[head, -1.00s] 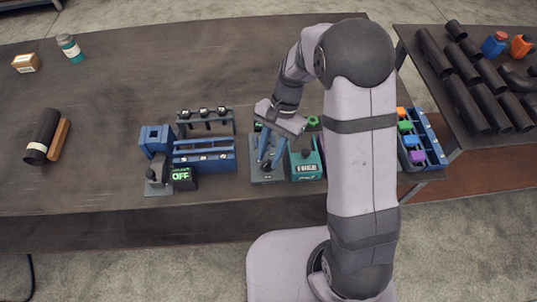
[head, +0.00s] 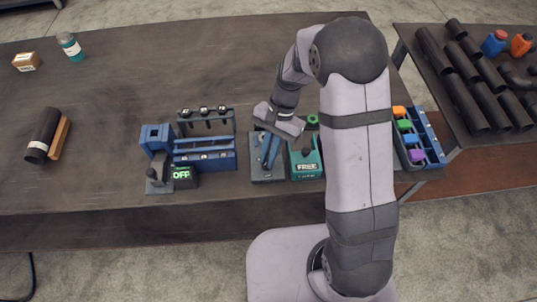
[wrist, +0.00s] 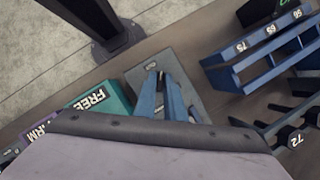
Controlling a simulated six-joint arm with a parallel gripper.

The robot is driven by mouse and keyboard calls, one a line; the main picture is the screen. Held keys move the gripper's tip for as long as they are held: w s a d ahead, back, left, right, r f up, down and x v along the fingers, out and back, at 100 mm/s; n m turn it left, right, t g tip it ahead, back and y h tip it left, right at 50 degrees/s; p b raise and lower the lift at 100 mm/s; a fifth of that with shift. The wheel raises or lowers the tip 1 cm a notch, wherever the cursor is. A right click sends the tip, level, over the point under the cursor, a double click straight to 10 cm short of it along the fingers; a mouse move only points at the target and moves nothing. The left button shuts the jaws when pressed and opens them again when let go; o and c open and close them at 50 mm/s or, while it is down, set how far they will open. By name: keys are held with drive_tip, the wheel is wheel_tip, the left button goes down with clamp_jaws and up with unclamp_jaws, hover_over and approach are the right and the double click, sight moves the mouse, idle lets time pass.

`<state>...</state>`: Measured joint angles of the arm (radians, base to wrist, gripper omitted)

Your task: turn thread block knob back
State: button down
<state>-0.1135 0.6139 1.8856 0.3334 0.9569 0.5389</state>
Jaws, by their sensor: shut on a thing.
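The thread block shows in the head view as a dark grey base (head: 262,178) near the table's front edge. In the wrist view its grey plate (wrist: 178,66) lies under my fingers. My gripper (head: 266,160) points down at the block from above, its blue fingers (wrist: 160,88) close over the plate. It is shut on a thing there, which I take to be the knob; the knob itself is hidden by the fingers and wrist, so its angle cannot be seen.
Left of the block stand a blue rack (head: 205,160) with numbered slots, a dark rack (head: 206,117) and a box reading OFF (head: 182,175). A blue tray (head: 432,150) with coloured pieces is at the right.

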drive_tip(key=n+g+h+p, duration=0.1)
drive_tip(key=n, duration=0.3)
drive_tip(key=shift+w+a+r, duration=0.1)
drive_tip(key=shift+a+n+h+p, duration=0.15)
drive_tip(key=shift+n+h+p, duration=0.6)
drive_tip(key=shift+n, duration=1.05)
drive_tip(key=c, duration=1.8)
unclamp_jaws()
drive_tip(key=shift+c, duration=0.2)
drive_tip(key=shift+w+r+b, duration=0.35)
drive_tip(key=shift+r+b, duration=0.1)
drive_tip(key=shift+b, duration=0.1)
drive_tip(key=b+v, duration=0.1)
drive_tip(key=v, duration=0.5)
drive_tip(key=shift+b, duration=0.35)
